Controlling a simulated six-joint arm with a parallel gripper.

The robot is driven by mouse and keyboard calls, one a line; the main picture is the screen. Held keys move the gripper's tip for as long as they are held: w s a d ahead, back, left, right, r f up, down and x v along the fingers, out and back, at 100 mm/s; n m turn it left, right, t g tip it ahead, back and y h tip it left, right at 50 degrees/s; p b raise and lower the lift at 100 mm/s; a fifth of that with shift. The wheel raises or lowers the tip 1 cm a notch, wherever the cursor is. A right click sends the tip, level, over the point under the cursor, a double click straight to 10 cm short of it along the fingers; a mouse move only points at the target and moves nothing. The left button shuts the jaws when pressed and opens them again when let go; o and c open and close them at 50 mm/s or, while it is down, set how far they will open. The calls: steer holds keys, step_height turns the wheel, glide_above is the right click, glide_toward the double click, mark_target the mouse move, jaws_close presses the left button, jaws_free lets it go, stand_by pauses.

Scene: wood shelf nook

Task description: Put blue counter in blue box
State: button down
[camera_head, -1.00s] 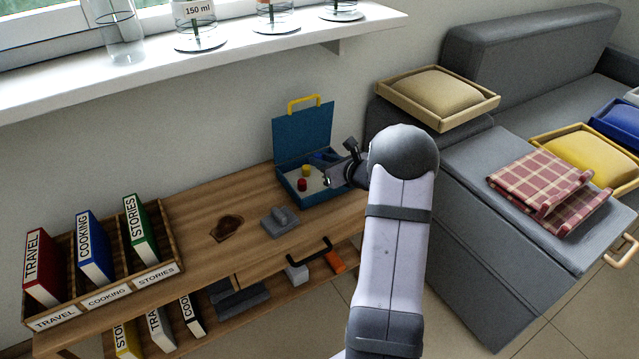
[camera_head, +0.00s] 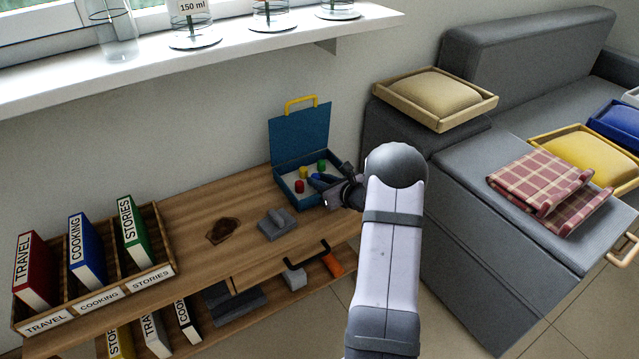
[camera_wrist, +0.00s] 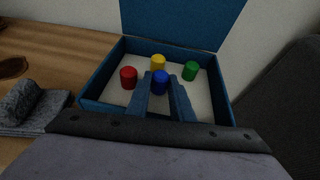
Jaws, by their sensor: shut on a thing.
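The blue box (camera_head: 277,182) stands open at the right end of the wooden shelf, its lid raised with a yellow handle on top. The box also shows in the wrist view (camera_wrist: 98,88). My gripper (camera_head: 321,180) reaches in from the right over the box. In the wrist view the blue counter (camera_wrist: 160,83) sits between my fingertips, and they are shut on it. It appears at or just above the pale box floor; I cannot tell if it touches. Inside are a red counter (camera_wrist: 128,77), a yellow counter (camera_wrist: 158,63) and a green counter (camera_wrist: 190,71).
A grey block-like object (camera_head: 278,223) and a dark brown patch (camera_head: 223,230) lie left of the box. A book rack (camera_head: 97,294) fills the shelf's left end. A grey sofa (camera_head: 470,190) stands close on the right. A white ledge (camera_head: 200,55) runs above.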

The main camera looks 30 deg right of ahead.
steer(key=shift+s+f, duration=0.2)
steer(key=shift+f, duration=0.25)
steer(key=shift+s+a+f+b, duration=0.15)
steer(key=shift+f+b, duration=0.5)
steer(key=shift+b, duration=0.05)
steer(key=c, duration=1.6)
jaws_free()
steer(key=shift+o, duration=0.2)
steer(key=shift+a, duration=0.1)
steer(key=shift+r, duration=0.1)
steer(key=shift+r+p, duration=0.6)
steer(key=shift+p, duration=0.25)
steer(key=v, duration=0.4)
steer(key=p+v, duration=0.1)
steer(key=v, duration=0.2)
steer(key=p+v, duration=0.1)
steer(key=v, duration=0.3)
steer(key=shift+s+d+r, duration=0.15)
steer(key=shift+d+r, duration=0.1)
steer(key=shift+r, duration=0.15)
